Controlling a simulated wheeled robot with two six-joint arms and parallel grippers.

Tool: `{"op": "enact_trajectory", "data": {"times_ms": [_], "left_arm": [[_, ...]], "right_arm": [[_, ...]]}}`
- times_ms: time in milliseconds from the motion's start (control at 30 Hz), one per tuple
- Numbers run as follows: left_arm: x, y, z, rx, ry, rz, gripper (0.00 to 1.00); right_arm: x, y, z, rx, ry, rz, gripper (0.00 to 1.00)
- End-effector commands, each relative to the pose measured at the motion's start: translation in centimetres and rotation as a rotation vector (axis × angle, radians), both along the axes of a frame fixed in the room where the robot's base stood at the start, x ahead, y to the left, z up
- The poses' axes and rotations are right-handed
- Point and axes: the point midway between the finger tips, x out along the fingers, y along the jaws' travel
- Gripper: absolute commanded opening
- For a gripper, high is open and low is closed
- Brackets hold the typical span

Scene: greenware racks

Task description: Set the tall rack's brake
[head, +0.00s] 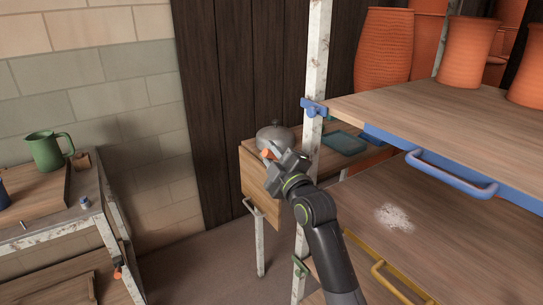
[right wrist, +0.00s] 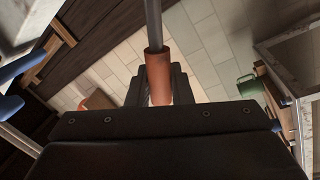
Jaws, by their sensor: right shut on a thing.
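The tall rack (head: 314,150) stands at the right, with a worn white post and wooden shelves on blue and yellow frames. My right gripper (head: 270,160) is just left of this post, at upper-shelf height or a little below. It is shut on an orange-red grip on a grey rod, the look of a brake lever (right wrist: 156,66), seen between the fingers in the right wrist view. Only a bit of orange shows at the fingertips in the head view. Where the rod joins the rack is hidden. My left gripper is not in view.
Orange clay pots (head: 467,55) stand on the upper shelf (head: 430,105). A lidded grey pot (head: 275,137) and a teal tray (head: 344,143) sit on a wooden surface behind my gripper. A low rack (head: 105,205) with a green mug (head: 48,150) stands left; open floor lies between.

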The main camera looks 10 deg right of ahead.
Motion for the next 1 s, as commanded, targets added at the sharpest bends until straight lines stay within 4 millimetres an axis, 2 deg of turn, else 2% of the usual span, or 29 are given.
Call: {"op": "enact_trajectory", "data": {"times_ms": [167, 200, 233, 667, 767, 1000], "left_arm": [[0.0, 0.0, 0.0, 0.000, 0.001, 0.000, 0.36], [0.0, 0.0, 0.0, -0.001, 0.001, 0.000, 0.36], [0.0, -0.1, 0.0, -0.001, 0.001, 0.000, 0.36], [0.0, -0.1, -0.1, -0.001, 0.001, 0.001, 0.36], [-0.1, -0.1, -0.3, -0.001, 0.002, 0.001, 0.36], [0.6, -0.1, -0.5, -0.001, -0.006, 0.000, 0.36]], "right_arm": [[0.0, 0.0, -0.4, -0.003, 0.008, -0.001, 0.00], [0.0, 0.0, -0.4, -0.003, 0.009, -0.001, 0.25], [0.0, 0.0, -0.4, -0.002, 0.008, -0.001, 0.26], [-0.5, -0.2, -0.4, 0.000, 0.004, -0.001, 0.26], [-1.6, -0.5, -0.6, 0.000, 0.005, 0.000, 0.26], [-5.7, -1.5, -1.4, 0.000, 0.005, 0.000, 0.26]]}}
